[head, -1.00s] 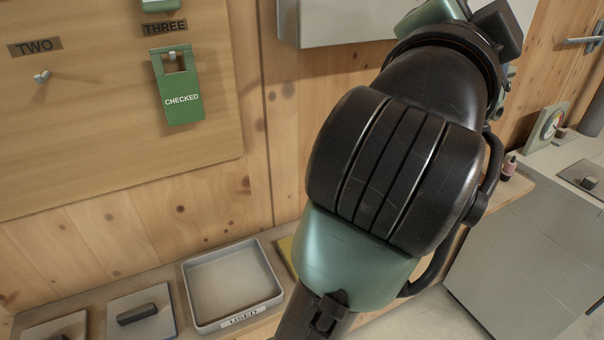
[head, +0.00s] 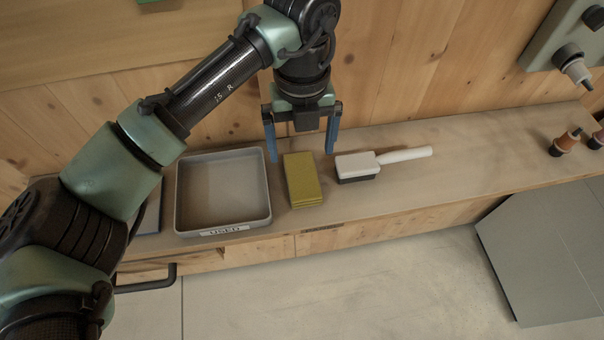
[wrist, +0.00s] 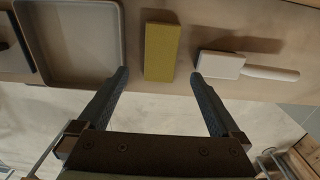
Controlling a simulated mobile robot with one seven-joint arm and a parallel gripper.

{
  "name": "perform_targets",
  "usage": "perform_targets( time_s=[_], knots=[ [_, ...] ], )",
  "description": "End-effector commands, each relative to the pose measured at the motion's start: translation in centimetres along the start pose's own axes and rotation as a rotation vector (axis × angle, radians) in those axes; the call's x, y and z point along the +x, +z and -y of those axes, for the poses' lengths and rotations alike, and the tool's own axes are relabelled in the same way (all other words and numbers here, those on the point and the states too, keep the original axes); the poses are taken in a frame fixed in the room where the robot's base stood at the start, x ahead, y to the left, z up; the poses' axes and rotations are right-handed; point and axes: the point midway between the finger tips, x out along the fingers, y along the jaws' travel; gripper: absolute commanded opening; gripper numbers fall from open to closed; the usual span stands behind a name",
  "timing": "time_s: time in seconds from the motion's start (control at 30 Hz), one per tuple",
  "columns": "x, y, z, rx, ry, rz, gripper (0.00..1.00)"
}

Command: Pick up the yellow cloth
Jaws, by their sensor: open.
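The yellow cloth (head: 303,180) is a folded, flat rectangular stack lying on the wooden shelf between a grey tray and a white brush. In the wrist view the cloth (wrist: 161,52) lies beyond the fingertips, centred between them. My gripper (head: 302,151) is open, with its two blue fingers pointing down above the cloth's back end. The fingers are apart and nothing is between them. In the wrist view my gripper (wrist: 158,76) is also empty. I cannot tell the exact height of the fingertips above the cloth.
The grey tray (head: 223,231) marked USED stands just left of the cloth. The white-handled brush (head: 403,155) lies close on its right. The shelf (head: 470,150) is clear further right, up to some brown-capped items (head: 566,141). A wooden wall rises behind the shelf.

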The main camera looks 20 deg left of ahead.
Motion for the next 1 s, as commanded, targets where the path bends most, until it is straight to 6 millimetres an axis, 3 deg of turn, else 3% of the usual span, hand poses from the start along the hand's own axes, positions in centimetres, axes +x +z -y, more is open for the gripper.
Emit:
perform_targets(
  time_s=[0.1, 0.37, 0.63, 0.93, 1.0],
  knots=[
    [1.8, 0.0, 0.0, -0.001, 0.000, 0.000, 1.00],
    [3.7, 0.2, 0.0, -0.001, -0.001, 0.001, 1.00],
    [7.5, 0.6, 0.0, 0.000, -0.001, 0.001, 1.00],
    [8.0, 0.6, 0.0, 0.000, -0.002, 0.003, 1.00],
    [8.0, 0.6, 0.0, 0.000, -0.002, 0.003, 0.87]
  ],
)
